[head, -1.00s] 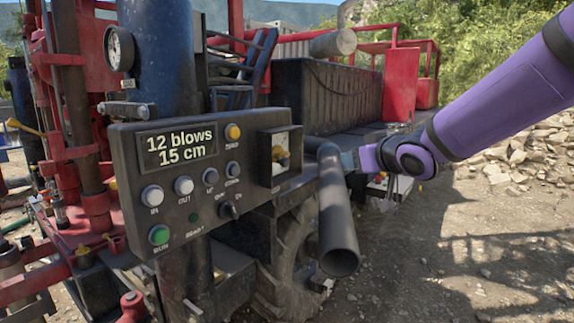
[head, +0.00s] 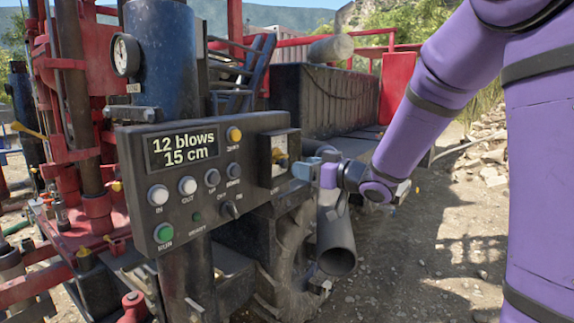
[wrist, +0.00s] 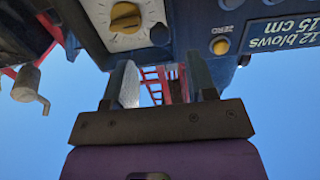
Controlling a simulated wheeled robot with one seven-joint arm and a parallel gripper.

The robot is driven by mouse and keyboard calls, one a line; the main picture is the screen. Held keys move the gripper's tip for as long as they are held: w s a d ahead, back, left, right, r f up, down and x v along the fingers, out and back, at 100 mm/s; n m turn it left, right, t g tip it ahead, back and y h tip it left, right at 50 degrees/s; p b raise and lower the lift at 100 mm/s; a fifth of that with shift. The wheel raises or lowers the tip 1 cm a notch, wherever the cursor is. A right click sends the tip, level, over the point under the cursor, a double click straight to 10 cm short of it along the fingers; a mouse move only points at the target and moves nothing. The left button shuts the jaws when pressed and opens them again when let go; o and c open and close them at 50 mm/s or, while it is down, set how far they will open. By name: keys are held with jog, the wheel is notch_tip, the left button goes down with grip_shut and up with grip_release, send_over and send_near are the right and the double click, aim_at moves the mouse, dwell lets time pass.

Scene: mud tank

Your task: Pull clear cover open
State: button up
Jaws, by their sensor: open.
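The dark control panel (head: 200,185) has a framed box at its right end (head: 264,170), with a pale dial and yellow knob (head: 278,155) inside. The clear cover's pane is hard to make out, and I cannot tell how far it stands open. My gripper (head: 306,168) is beside the box's right edge, its blue fingers apart. The wrist view shows the open fingers (wrist: 160,82) below the dial with its yellow knob (wrist: 126,18). I cannot tell whether either finger touches the cover.
The panel has buttons and a display (head: 182,150) reading "12 blows 15 cm". A large tyre (head: 290,255) is under the panel. Red rig frames (head: 75,130) stand at left. Open gravel ground lies at right.

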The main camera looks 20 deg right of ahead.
aim_at(286, 163)
jog(key=shift+x, duration=3.1)
grip_shut()
